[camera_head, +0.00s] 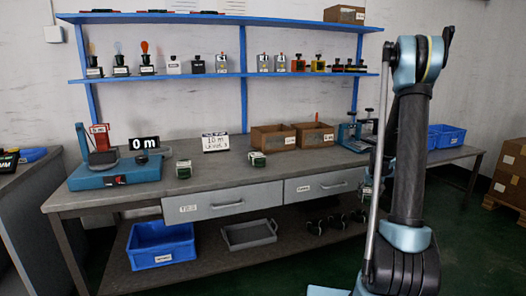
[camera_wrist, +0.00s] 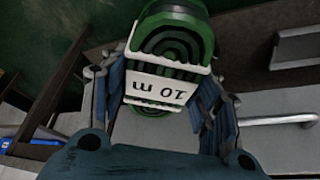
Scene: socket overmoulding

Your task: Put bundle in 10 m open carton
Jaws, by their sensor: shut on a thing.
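In the wrist view my gripper (camera_wrist: 165,85) is shut on a green coiled bundle (camera_wrist: 178,38). The bundle has a white band marked "10 m", which reads upside down. Its fingers press on both sides of the band. In the head view the gripper and bundle are mostly hidden by my arm, in front of the bench's right part. Two open brown cartons stand side by side on the bench, the left carton (camera_head: 272,138) and the right carton (camera_head: 314,134). Their labels are too small to read. A white sign (camera_head: 215,142) marked "10 m" stands left of them.
Two more banded bundles, one left (camera_head: 184,169) and one right (camera_head: 257,159), lie on the bench (camera_head: 225,178). A blue device (camera_head: 115,172) with a "0 m" display is at the left. Blue shelves (camera_head: 220,76) hang above. A drawer handle (camera_wrist: 278,120) is near the gripper.

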